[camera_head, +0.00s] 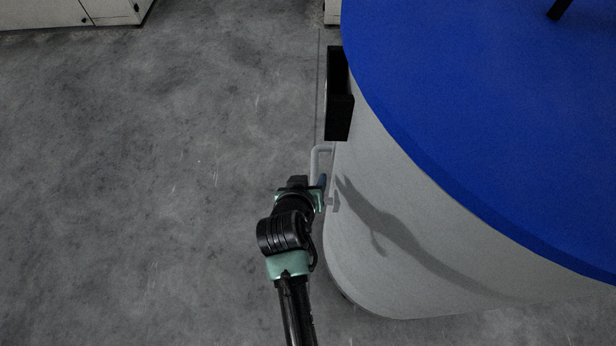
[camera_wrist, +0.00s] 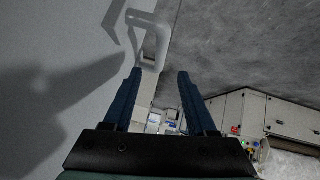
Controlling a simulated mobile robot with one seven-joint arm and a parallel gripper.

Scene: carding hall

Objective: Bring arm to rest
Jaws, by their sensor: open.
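My gripper (camera_head: 322,184) is beside the pale side wall of a large rounded unit with a blue top (camera_head: 480,110). Its two dark blue fingers (camera_wrist: 159,82) are apart in the wrist view, with nothing seen gripped between them. A light grey bar handle (camera_head: 316,158) sticks out from the wall just beyond my gripper. In the wrist view the handle (camera_wrist: 148,20) shows ahead of the fingertips, its end nearest the left fingertip. I cannot tell whether they touch. My arm reaches up from the bottom of the head view.
A black open holder (camera_head: 340,110) is fixed to the wall above the handle. Pale cabinets (camera_head: 70,12) stand at the far left. The wrist view shows cabinets (camera_wrist: 265,115) and small coloured items at lower right. The grey floor (camera_head: 150,180) left of my arm is clear.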

